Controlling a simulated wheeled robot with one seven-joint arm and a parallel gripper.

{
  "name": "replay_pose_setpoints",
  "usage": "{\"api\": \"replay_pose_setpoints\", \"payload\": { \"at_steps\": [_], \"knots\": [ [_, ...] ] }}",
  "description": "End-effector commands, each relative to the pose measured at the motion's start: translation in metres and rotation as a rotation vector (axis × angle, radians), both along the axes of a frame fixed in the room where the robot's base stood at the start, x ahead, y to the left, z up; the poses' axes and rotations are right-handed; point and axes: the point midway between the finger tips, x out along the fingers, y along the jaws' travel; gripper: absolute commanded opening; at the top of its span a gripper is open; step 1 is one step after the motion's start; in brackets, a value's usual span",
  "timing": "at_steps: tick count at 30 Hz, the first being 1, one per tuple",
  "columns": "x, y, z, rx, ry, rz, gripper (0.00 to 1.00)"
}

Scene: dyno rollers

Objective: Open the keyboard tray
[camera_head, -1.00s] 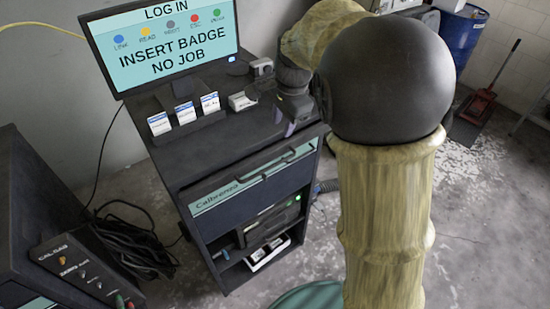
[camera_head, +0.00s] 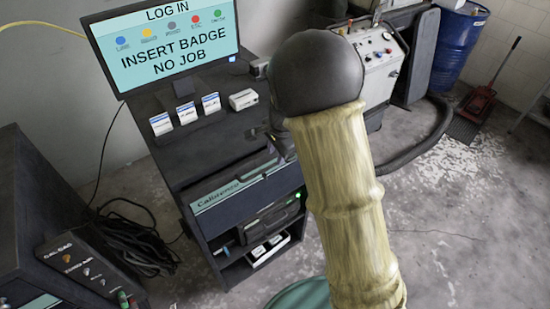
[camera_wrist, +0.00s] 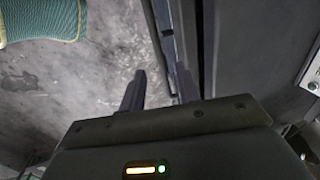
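The keyboard tray (camera_head: 222,200) is the dark drawer with a teal "Calibrenza" strip, under the top of the workstation cart; its front looks flush with the cart, so it appears shut. Its dark bar handle (camera_head: 262,168) is partly hidden by my gripper (camera_head: 280,150), which is at the cart's right front edge. In the wrist view my gripper (camera_wrist: 160,88) is open, with its two fingers apart. A long dark bar, seemingly the handle (camera_wrist: 158,35), runs down toward the gap near the right finger. I cannot tell whether they touch.
A monitor (camera_head: 165,40), white card boxes (camera_head: 186,112) and a small white device (camera_head: 243,99) stand on the cart top (camera_head: 215,140). A dark cabinet (camera_head: 40,220) is at the left. A grey console (camera_head: 375,65) and hose (camera_head: 425,150) are at the right. Floor before the cart is partly clear.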

Motion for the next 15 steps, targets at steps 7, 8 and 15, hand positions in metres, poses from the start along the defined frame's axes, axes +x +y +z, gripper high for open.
{"api": "replay_pose_setpoints", "payload": {
  "at_steps": [7, 8, 15],
  "knots": [
    [0.005, 0.004, -0.034, 0.0, 0.002, -0.001, 0.33],
    [0.006, 0.004, -0.037, 0.0, 0.001, -0.001, 0.33],
    [0.007, 0.004, -0.041, 0.001, -0.001, -0.001, 0.33]
  ]
}}
